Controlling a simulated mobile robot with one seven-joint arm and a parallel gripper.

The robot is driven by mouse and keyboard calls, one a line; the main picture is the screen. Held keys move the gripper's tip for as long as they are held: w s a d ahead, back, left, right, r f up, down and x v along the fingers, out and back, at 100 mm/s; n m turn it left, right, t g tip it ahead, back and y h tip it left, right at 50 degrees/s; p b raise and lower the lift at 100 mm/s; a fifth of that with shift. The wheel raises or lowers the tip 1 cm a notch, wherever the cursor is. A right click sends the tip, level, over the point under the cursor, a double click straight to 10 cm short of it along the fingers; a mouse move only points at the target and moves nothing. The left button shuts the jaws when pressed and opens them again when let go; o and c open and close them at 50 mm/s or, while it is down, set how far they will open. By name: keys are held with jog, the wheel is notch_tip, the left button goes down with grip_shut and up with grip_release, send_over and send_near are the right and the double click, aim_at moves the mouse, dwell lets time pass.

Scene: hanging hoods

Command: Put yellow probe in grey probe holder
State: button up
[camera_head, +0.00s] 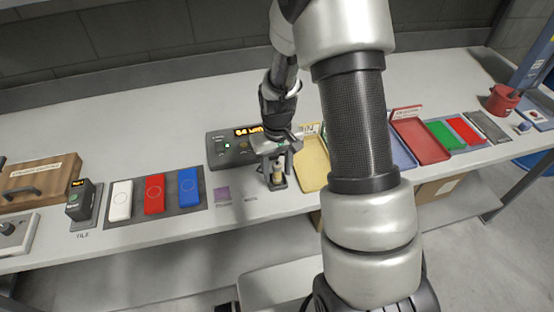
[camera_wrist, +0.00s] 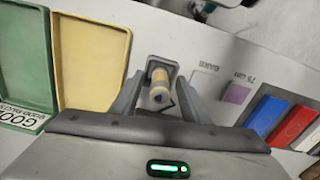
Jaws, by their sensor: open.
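The yellow probe (camera_wrist: 159,86) is a short pale-yellow cylinder with a lighter end, between the two fingers of my gripper (camera_wrist: 157,92) in the wrist view. The fingers are open, one on each side of it, with a visible gap at least on the left. A small grey holder (camera_wrist: 164,63) shows around and behind the probe. In the head view, my gripper (camera_head: 277,163) points down over the probe (camera_head: 275,182) at the holder, on the bench in front of the gauge. I cannot tell whether the probe is fully seated; its lower part is hidden.
The gauge box (camera_head: 228,151) with an orange display stands just behind left. A yellow tray (camera_head: 313,171) is close on the right, with a red tray (camera_head: 420,141) beyond.

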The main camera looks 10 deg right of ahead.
notch_tip(320, 180, up, 17)
jog(key=shift+p, duration=0.35)
